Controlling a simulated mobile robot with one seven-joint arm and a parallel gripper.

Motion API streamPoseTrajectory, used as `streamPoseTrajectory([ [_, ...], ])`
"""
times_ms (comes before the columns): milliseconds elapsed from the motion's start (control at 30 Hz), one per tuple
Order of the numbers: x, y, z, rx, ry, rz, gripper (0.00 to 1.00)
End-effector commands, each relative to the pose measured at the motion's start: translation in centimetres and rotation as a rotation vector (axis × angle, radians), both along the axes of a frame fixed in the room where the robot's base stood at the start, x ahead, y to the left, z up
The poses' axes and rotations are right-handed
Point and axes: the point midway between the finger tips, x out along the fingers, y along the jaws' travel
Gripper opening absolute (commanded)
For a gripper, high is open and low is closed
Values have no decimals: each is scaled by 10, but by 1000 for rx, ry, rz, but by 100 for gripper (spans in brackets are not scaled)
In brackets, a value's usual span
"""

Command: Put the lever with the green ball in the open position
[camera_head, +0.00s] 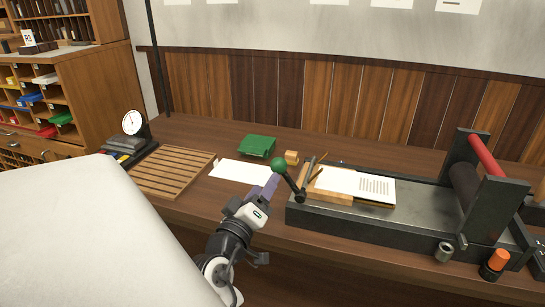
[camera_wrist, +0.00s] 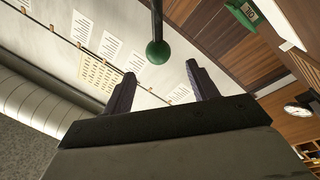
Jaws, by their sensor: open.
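The lever is a dark rod with a green ball (camera_head: 278,165) at its upper end, at the left end of a dark press bed (camera_head: 415,222). The rod tilts up and to the left from its pivot. In the wrist view the green ball (camera_wrist: 158,52) hangs on its rod beyond my fingertips, roughly centred between them. My gripper (camera_head: 266,190) is just below and left of the ball in the head view. Its fingers (camera_wrist: 160,82) are apart with nothing between them. I cannot tell whether a finger touches the ball.
A green box (camera_head: 257,146), white paper (camera_head: 240,171) and a slatted wooden rack (camera_head: 172,172) lie left of the press. A wooden block with a printed sheet (camera_head: 375,187) sits on the bed. A red roller (camera_head: 485,155) stands at right.

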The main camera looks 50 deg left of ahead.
Motion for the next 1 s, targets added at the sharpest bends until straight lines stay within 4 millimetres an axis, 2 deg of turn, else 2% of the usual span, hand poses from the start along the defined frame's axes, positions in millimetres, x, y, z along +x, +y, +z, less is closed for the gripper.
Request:
streamPoseTrajectory([
  [100, -19, -8, -6, 0, 2, 3, 59],
  [300, -33, -16, -7, 0, 1, 1, 59],
  [1000, -34, -15, -2, 14, -6, 16, 59],
])
